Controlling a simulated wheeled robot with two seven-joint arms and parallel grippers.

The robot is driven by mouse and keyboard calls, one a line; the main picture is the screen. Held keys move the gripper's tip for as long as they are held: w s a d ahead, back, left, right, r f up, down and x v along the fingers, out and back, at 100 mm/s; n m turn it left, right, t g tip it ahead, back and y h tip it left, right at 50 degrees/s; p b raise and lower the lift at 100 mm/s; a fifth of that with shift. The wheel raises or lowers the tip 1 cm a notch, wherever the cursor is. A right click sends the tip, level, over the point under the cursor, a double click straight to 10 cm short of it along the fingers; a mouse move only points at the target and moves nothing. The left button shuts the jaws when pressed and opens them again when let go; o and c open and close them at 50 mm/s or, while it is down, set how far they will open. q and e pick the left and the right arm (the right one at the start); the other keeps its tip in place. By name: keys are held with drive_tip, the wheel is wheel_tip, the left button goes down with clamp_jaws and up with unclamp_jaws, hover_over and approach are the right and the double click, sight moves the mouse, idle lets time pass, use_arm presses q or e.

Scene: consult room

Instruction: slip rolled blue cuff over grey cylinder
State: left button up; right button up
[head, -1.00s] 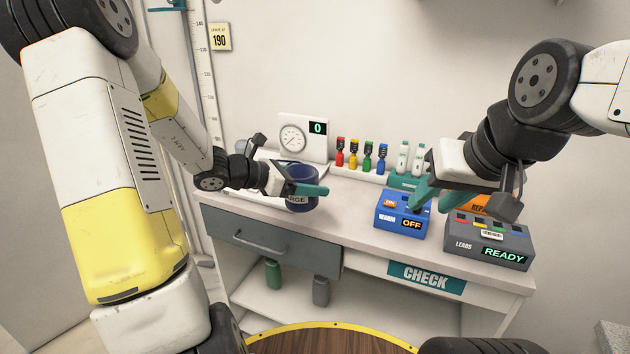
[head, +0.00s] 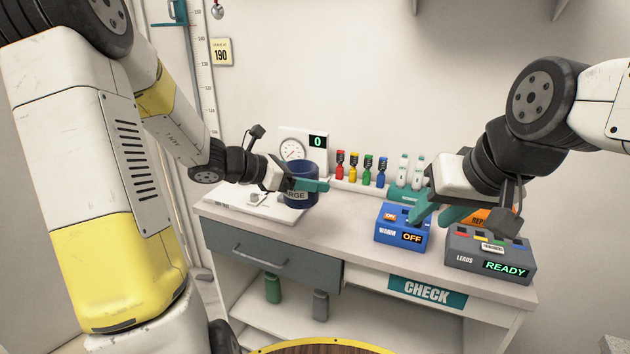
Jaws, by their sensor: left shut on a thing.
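The rolled blue cuff (head: 301,171) is a dark blue open-topped ring with a label reading "LARGE", partly covered. My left gripper (head: 312,185) is shut on it, with a teal finger across its front. The cuff is over the right part of a white base plate (head: 230,205) with a gauge panel (head: 303,146) behind it. I cannot clearly make out the grey cylinder; a small grey stub (head: 255,198) shows on the plate below my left gripper. My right gripper (head: 438,212) has teal fingers over the blue WARM box (head: 402,232); their gap is unclear.
A grey LEADS box (head: 487,262) reading READY stands at the right end of the desk (head: 350,233). Several coloured vials (head: 361,170) line the wall side. Green (head: 273,288) and grey (head: 320,305) bottles are on the lower shelf. The desk middle is clear.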

sight(313, 166)
use_arm(q)
drive_tip(key=shift+r, duration=1.65)
